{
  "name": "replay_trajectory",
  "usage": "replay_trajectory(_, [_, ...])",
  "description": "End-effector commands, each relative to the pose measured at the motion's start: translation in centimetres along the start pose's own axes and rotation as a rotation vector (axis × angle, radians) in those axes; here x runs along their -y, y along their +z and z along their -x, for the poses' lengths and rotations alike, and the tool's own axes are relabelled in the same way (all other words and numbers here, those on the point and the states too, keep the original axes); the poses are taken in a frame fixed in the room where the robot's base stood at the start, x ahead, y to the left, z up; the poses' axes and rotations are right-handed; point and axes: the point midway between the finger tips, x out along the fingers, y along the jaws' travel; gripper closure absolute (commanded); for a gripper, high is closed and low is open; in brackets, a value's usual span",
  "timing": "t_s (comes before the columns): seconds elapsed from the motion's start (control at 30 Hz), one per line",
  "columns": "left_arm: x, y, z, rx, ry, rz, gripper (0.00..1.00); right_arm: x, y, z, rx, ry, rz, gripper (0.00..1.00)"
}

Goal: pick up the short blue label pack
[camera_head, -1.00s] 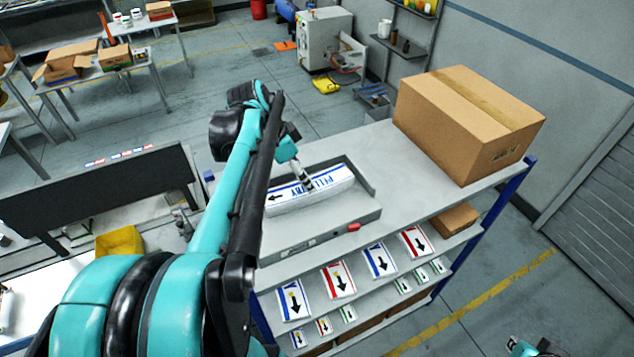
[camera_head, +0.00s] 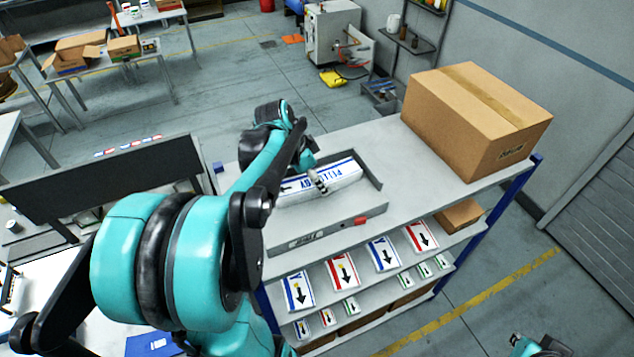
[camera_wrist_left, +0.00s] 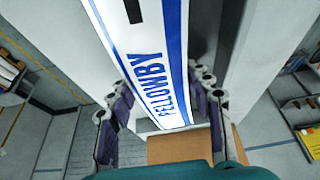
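A white label pack (camera_head: 342,177) with blue stripes and blue lettering lies in the open grey tray (camera_head: 340,226) on top of the shelf unit. It also shows in the left wrist view (camera_wrist_left: 160,60), reading FELLOWBY. My left gripper (camera_head: 318,182) is down at the pack. In the left wrist view its fingers (camera_wrist_left: 160,85) stand on either side of the pack, close to its long edges. Whether they press on it I cannot tell, nor whether it is lifted. My right gripper (camera_head: 526,346) shows only in part at the bottom edge, away from the shelf.
A large cardboard box (camera_head: 480,125) stands on the shelf top right of the tray. The tray's walls rise close beside the pack. The shelf top between tray and box is clear.

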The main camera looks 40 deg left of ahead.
Motion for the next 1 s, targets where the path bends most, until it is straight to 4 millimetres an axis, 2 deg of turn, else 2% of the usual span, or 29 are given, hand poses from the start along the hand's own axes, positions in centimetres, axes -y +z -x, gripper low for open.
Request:
replay_trajectory(0.03, [0.0,0.0,0.0,0.000,0.000,0.000,0.90,0.0,0.0,0.0,0.000,0.000,0.000,1.00])
replay_trajectory(0.07, [0.0,0.0,0.0,0.000,0.000,0.000,0.96,0.0,0.0,0.0,0.000,0.000,0.000,1.00])
replay_trajectory(0.4, [0.0,-0.2,0.4,0.000,0.000,0.000,0.96,0.0,0.1,-0.1,0.000,0.000,0.000,1.00])
replay_trajectory(0.57, [0.0,-0.8,2.0,0.000,0.000,0.000,0.96,0.0,0.2,-0.3,0.000,0.000,0.000,1.00])
replay_trajectory(0.67, [-0.1,-1.5,3.8,0.000,0.000,0.000,0.96,0.0,0.4,-0.5,0.000,0.000,0.000,1.00])
replay_trajectory(1.0, [-7.5,-5.9,6.9,-0.001,0.001,-0.005,0.96,0.0,0.9,-1.2,0.000,0.000,0.000,1.00])
